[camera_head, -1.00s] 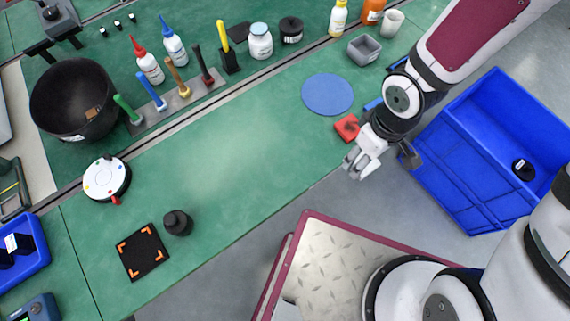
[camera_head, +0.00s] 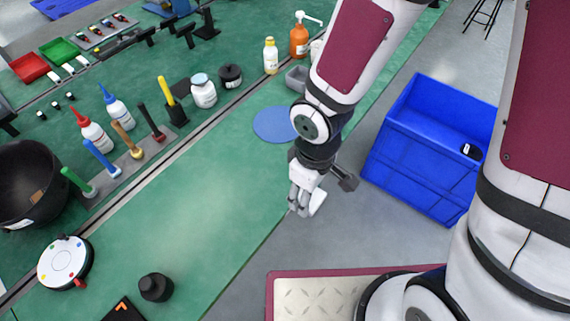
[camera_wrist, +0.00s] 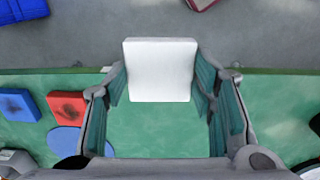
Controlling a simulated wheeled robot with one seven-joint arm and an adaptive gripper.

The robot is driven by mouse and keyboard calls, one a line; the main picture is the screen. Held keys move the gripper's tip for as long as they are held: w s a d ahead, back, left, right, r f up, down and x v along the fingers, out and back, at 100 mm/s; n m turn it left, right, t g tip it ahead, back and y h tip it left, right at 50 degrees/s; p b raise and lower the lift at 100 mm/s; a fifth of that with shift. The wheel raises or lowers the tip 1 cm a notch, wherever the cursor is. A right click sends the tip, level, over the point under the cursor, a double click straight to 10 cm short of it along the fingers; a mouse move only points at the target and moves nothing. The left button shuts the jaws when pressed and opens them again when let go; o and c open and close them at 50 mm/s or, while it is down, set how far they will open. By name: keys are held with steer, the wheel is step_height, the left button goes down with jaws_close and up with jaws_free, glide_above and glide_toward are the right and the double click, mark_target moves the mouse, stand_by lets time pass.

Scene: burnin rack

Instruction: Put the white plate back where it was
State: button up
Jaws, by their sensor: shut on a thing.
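The white plate (camera_wrist: 160,70) is a flat, square white piece in the wrist view, held between the two fingertips of my gripper (camera_wrist: 160,85). My gripper is shut on it, with a finger at its left and right sides. In the head view my gripper (camera_head: 303,200) hangs at the bench's front edge, and a white edge of the plate (camera_head: 318,203) shows beside the fingers.
A red block (camera_wrist: 67,106), a blue block (camera_wrist: 17,105) and a blue disc (camera_head: 274,125) lie on the green bench (camera_head: 190,210) near my gripper. A blue crate (camera_head: 430,150) stands on the floor to the right. The bench's middle is clear.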

steer(key=shift+w+a+f+b, duration=0.15)
steer(key=shift+w+b, duration=0.25)
steer(key=shift+b, duration=0.2)
glide_above(286, 172)
steer(key=shift+s+f+p, duration=0.15)
steer(key=shift+f+p, duration=0.15)
steer(key=shift+f, duration=1.85)
steer(key=shift+f, duration=0.15)
steer(key=o, duration=1.1)
step_height(286, 172, up, 12)
steer(key=shift+r+p, duration=0.25)
steer(key=shift+p, duration=0.15)
